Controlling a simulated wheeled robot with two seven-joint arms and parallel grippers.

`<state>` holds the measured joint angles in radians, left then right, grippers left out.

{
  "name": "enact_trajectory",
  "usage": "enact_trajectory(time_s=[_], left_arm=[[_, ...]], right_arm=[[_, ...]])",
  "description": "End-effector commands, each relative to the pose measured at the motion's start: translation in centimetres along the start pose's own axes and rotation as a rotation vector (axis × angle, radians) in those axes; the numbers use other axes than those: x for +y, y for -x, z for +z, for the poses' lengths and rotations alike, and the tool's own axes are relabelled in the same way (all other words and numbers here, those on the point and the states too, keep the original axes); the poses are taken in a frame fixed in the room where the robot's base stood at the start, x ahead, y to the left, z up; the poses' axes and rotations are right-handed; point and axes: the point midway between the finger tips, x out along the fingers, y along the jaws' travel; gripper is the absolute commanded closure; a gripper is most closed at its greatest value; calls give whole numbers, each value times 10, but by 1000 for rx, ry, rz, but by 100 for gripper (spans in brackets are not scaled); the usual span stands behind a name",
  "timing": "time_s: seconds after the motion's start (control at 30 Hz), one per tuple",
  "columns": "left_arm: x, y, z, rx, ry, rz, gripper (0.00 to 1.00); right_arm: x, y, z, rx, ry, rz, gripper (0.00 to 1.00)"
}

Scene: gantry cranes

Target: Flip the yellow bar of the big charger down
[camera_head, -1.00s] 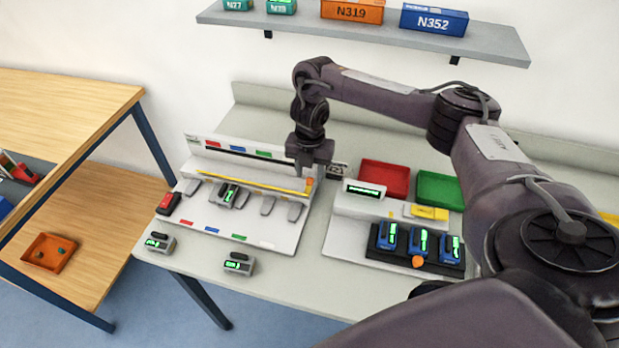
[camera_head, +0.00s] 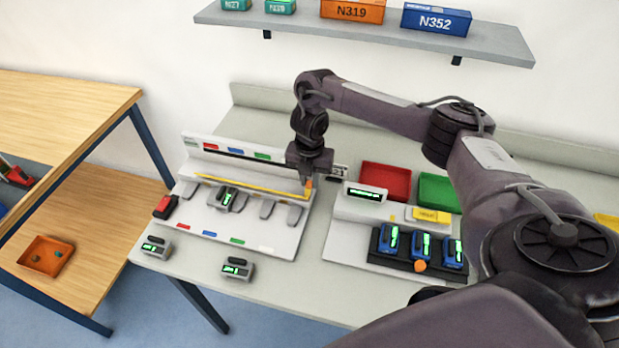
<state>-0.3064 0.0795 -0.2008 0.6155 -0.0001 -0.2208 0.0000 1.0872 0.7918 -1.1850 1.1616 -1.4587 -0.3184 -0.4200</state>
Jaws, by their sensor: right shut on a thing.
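The big charger (camera_head: 265,238) is the wide white unit on the left part of the grey table. Its yellow bar (camera_head: 245,186) runs across it, below the coloured labels, and has an orange end piece (camera_head: 308,188) at the right. My right gripper (camera_head: 307,178) reaches down from above and is shut at the orange end of the bar; its fingers partly hide that end. One grey device with a green display (camera_head: 228,197) sits in a charger slot; several other slots are empty. My left gripper is not in view.
A smaller charger (camera_head: 345,238) with blue devices stands at right, with red (camera_head: 385,180) and green (camera_head: 438,192) trays behind it. Two grey devices (camera_head: 237,268) and (camera_head: 155,246) lie near the table's front edge; a red device (camera_head: 165,207) lies left. A shelf (camera_head: 370,36) is above.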

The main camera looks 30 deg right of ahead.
Motion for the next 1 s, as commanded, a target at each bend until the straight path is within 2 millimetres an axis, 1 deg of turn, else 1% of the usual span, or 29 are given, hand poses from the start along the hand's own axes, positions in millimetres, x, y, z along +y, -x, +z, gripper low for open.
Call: enact_trajectory(time_s=[0.17, 0.37, 0.7, 1.0], left_arm=[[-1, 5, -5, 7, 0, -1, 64], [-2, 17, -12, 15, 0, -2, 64], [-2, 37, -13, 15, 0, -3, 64], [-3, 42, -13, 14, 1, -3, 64]], right_arm=[[0, 3, -2, -32, 2, 0, 100], [0, 8, -8, -136, 4, 1, 100], [1, 12, -24, -436, 6, 3, 100], [1, 10, -38, -700, 3, 2, 100]])
